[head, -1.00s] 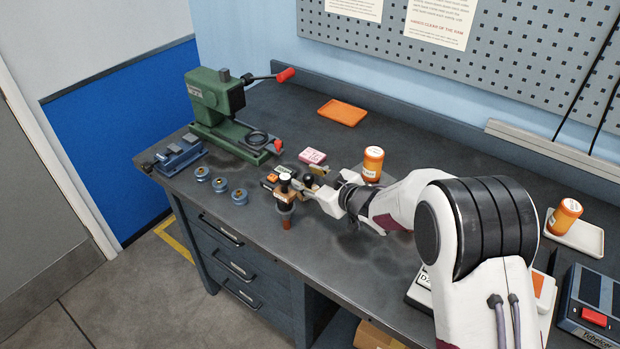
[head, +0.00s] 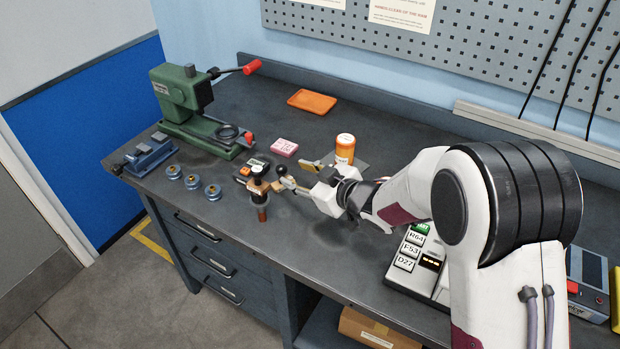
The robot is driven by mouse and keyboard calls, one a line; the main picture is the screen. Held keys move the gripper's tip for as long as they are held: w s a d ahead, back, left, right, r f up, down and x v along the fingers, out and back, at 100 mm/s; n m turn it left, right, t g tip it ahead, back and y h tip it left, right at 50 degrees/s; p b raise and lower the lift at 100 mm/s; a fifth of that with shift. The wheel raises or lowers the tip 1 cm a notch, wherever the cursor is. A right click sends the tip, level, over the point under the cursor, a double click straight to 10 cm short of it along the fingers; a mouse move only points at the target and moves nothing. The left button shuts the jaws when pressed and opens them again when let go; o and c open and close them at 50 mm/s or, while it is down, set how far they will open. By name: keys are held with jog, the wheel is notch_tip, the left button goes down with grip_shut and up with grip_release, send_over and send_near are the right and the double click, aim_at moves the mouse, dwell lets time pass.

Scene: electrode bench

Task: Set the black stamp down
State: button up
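I cannot make out how these parts join.
A small dark device with an orange button (head: 245,171) and a pink block (head: 284,148) lie close by. Blue spools (head: 193,181) and a green press (head: 185,105) are left. An orange tray (head: 312,102) lies behind, with bare bench around it.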

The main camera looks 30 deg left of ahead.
jog(key=shift+v, duration=2.15)
jog(key=w+d+r+m+t+h, duration=0.2)
jog(key=w+d+r, duration=0.2)
jog(key=d, duration=0.4)
jog(key=w+d+r+m+t+h, duration=0.3)
jog(key=d+r, duration=0.2)
jog(key=d, duration=0.3)
jog(key=s+d+r+m+t+h, duration=0.1)
jog(key=d+r+m+h, duration=0.1)
jog(key=d, duration=0.6)
jog(key=s+d+r+m+h, duration=0.1)
jog(key=d+r+m+h, duration=0.15)
jog(key=d, duration=0.55)
jog(key=s+d+r+m+g+h, duration=0.2)
jog(key=s+d+m+h, duration=0.15)
jog(key=s+d, duration=0.9)
jog(key=s+d+f+m+g, duration=0.1)
jog(key=s+d+m, duration=0.1)
jog(key=s, duration=0.6)
jog(key=s+d+f+m+g, duration=0.1)
jog(key=s+d+f+m, duration=0.1)
jog(key=s, duration=0.7)
jog(key=shift+s+d+f+g, duration=0.15)
jog(key=shift+d+g, duration=0.25)
jog(key=shift+d, duration=0.05)
